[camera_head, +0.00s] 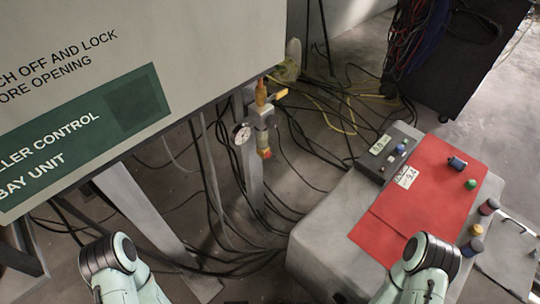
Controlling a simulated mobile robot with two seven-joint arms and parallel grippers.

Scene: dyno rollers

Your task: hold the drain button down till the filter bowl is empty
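An air filter unit with a round white pressure gauge (241,135) is mounted on a grey post below the large cabinet, left of the picture's middle. Above the gauge are an orange upper part (261,92) and a yellow lever (280,94). A red-orange piece (265,153) sits at the unit's lower end; I cannot tell whether it is the drain button. The filter bowl is too small to make out, and so is any liquid in it. Only joints of my two arms show at the bottom edge, left and right. Neither gripper is in view, and nothing touches the filter unit.
The grey cabinet with a green label (80,140) fills the upper left. Black and yellow cables (345,115) lie on the floor. At right, a grey bench (325,230) carries a red mat (420,200), a button box (390,150) and small parts. A dark cart (450,60) stands behind.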

